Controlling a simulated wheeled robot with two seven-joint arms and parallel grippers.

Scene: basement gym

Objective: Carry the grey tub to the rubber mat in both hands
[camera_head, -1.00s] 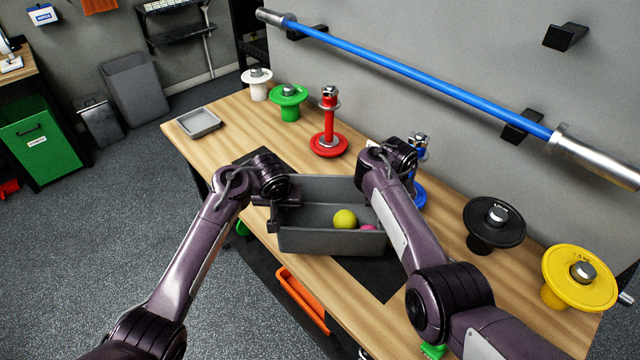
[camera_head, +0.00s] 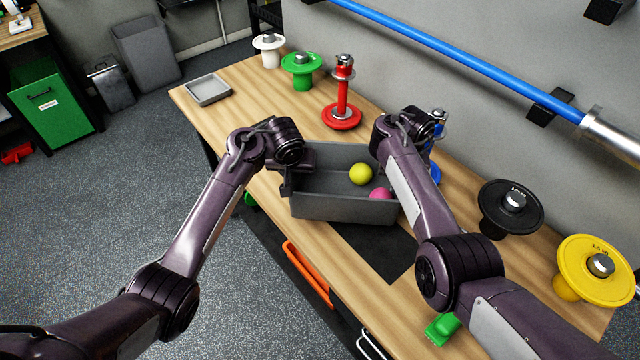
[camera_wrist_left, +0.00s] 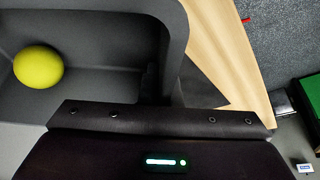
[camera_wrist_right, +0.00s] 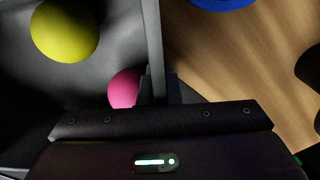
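The grey tub (camera_head: 340,208) is an open box with a yellow ball (camera_head: 360,174) and a pink ball (camera_head: 381,194) inside. It is over the dark rubber mat (camera_head: 375,248) on the wooden bench; any gap beneath it is hard to judge. My left gripper (camera_head: 288,183) is at the tub's left end, and the left wrist view shows the end wall running in between its fingers (camera_wrist_left: 160,92). My right gripper is mostly hidden behind its forearm in the head view; in the right wrist view its fingers (camera_wrist_right: 150,92) meet the opposite wall. Both look shut on the tub.
A red stand (camera_head: 342,112), green weight (camera_head: 301,68), white weight (camera_head: 269,50) and shallow grey tray (camera_head: 208,90) stand behind and left. A black weight (camera_head: 508,207) and yellow weight (camera_head: 594,270) stand right. A green object (camera_head: 442,328) lies near the front edge.

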